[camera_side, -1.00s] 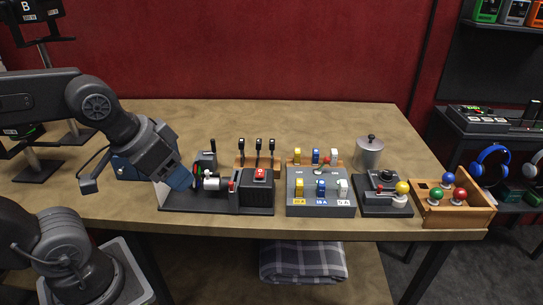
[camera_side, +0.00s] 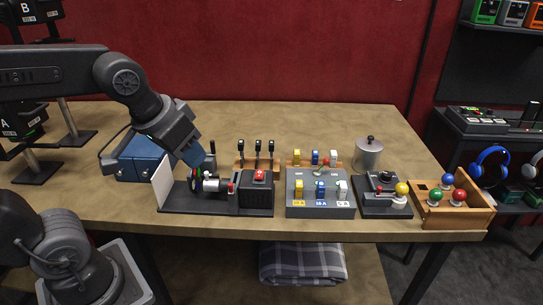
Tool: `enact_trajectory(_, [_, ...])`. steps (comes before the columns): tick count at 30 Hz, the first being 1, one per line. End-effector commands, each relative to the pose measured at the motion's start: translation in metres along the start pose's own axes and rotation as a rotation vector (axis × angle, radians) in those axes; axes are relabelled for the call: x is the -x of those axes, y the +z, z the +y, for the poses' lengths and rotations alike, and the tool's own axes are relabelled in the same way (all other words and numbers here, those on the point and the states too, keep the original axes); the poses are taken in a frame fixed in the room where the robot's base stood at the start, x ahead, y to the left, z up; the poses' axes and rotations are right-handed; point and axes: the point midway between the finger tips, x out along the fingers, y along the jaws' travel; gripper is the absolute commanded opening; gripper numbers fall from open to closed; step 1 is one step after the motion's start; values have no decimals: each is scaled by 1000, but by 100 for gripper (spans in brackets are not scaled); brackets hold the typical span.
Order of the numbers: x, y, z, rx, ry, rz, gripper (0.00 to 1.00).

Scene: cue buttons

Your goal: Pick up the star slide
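My gripper (camera_side: 203,168) points down over the left part of a dark machine on a black base (camera_side: 185,208). Its fingers are too small and too covered to show whether they are open or shut. Just below it are a small wheel-like part and a white cylinder (camera_side: 211,185). A white upright panel (camera_side: 162,181) stands at the left end of the base. I cannot make out a star slide; it may be too small or hidden.
A blue box (camera_side: 140,160) sits behind on the left. To the right stand a red-button box (camera_side: 259,175), black levers (camera_side: 257,147), a grey switch panel (camera_side: 320,208), a joystick box (camera_side: 383,209), a metal canister (camera_side: 368,155) and a wooden ball tray (camera_side: 427,215). The front tabletop strip is narrow.

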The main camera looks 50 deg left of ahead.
Motion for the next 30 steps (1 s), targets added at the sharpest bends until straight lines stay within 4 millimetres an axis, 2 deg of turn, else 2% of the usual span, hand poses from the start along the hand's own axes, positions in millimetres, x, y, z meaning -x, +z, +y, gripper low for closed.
enact_trajectory(1, [-4, -20, -2, 39, -18, -17, 30])
enact_trajectory(3, [-12, -48, -4, 105, -47, -32, 30])
enact_trajectory(8, [-39, -110, -12, 253, -114, -57, 30])
enact_trajectory(12, [-76, -158, -21, 381, -177, -69, 30])
enact_trajectory(15, [-104, -185, -28, 465, -219, -72, 30])
enact_trajectory(18, [-130, -205, -33, 532, -253, -71, 30])
enact_trajectory(21, [-148, -217, -38, 579, -276, -67, 30])
enact_trajectory(25, [-161, -222, -41, 608, -291, -65, 30])
enact_trajectory(30, [-184, -219, -47, 614, -294, -67, 30])
